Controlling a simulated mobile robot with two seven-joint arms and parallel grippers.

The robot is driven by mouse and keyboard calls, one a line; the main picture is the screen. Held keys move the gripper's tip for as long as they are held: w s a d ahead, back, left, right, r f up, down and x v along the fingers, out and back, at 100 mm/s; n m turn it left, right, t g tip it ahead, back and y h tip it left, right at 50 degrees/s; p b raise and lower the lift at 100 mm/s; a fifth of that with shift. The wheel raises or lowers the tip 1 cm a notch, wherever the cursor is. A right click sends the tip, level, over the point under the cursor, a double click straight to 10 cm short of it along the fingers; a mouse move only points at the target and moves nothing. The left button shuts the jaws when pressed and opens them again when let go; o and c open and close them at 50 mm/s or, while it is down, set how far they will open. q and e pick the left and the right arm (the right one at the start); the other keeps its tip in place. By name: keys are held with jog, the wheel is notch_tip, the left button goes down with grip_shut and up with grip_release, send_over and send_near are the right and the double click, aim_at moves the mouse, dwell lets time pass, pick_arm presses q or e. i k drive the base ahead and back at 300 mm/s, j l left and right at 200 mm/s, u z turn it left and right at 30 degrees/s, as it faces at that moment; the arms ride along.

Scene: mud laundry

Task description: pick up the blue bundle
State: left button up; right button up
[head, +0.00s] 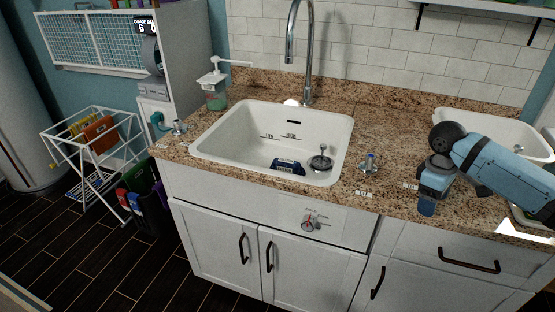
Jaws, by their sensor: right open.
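A small dark blue bundle (287,166) with a pale marking lies on the floor of the white sink basin (228,153), near its front wall. It sits just left of a grey metal drain piece with an upright stem (321,161). My right gripper (427,205) hangs pointing down over the counter's front edge, well to the right of the basin. It is open, and nothing shows between its fingers. My left gripper is not in view.
A tall chrome faucet (290,40) rises behind the basin. A soap dispenser (215,90) is at the back left. A second white basin (500,125) is partly behind my right arm.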

aim_at(293, 166)
jog(key=i+u, duration=0.35)
jog(key=i+l+u, duration=0.15)
jog(key=u, duration=0.2)
jog(key=i+l+u, duration=0.2)
jog(key=i+u, duration=0.15)
